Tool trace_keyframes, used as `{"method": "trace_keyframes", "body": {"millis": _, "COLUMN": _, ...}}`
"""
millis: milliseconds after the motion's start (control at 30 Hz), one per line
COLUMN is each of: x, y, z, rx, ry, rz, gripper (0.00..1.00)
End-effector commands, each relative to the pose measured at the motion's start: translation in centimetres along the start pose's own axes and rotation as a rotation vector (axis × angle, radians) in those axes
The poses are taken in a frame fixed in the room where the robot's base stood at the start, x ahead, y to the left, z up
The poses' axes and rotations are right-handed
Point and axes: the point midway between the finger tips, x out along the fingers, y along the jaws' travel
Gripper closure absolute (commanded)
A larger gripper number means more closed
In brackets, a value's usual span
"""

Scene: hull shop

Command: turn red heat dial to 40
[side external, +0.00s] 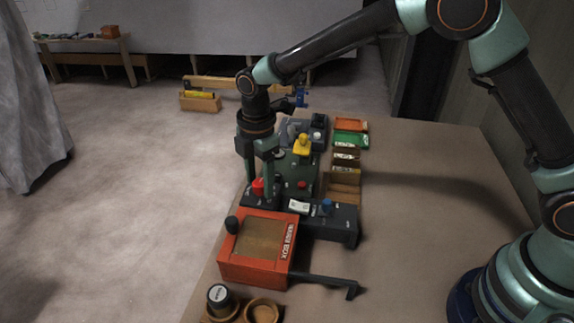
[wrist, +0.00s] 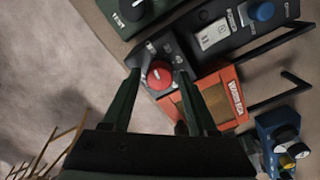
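The red heat dial (side external: 258,187) sits on a dark panel at the table's left edge. In the wrist view the red dial (wrist: 160,75) is round, with a small pale mark on its face. My gripper (side external: 257,184) points down over the dial. In the wrist view my gripper (wrist: 158,76) is open, with one finger on each side of the dial and a visible gap at both sides. How far down the fingertips reach beside the dial is hard to tell.
An orange box (side external: 228,265) with a handle stands nearer the camera. A dark switch panel (side external: 345,225) with a blue knob (side external: 327,204) is to the right. A green unit with a yellow knob (side external: 303,145) stands behind. The table's right side (side external: 420,200) is clear.

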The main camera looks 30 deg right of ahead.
Motion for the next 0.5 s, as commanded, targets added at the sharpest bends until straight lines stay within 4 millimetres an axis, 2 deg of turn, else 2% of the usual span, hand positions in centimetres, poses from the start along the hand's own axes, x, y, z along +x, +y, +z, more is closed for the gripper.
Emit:
{"method": "trace_keyframes", "body": {"millis": 33, "x": -0.02, "y": 0.00, "z": 0.00, "rx": 0.000, "ry": 0.000, "rz": 0.000, "gripper": 0.65}}
{"method": "trace_keyframes", "body": {"millis": 100, "x": -0.04, "y": 0.01, "z": 0.00, "rx": 0.000, "ry": 0.000, "rz": 0.000, "gripper": 0.92}}
{"method": "trace_keyframes", "body": {"millis": 133, "x": -0.04, "y": 0.00, "z": -0.01, "rx": 0.000, "ry": 0.000, "rz": 0.000, "gripper": 1.00}}
{"method": "trace_keyframes", "body": {"millis": 500, "x": -0.09, "y": -0.01, "z": -0.01, "rx": 0.046, "ry": 0.000, "rz": -0.001, "gripper": 1.00}}
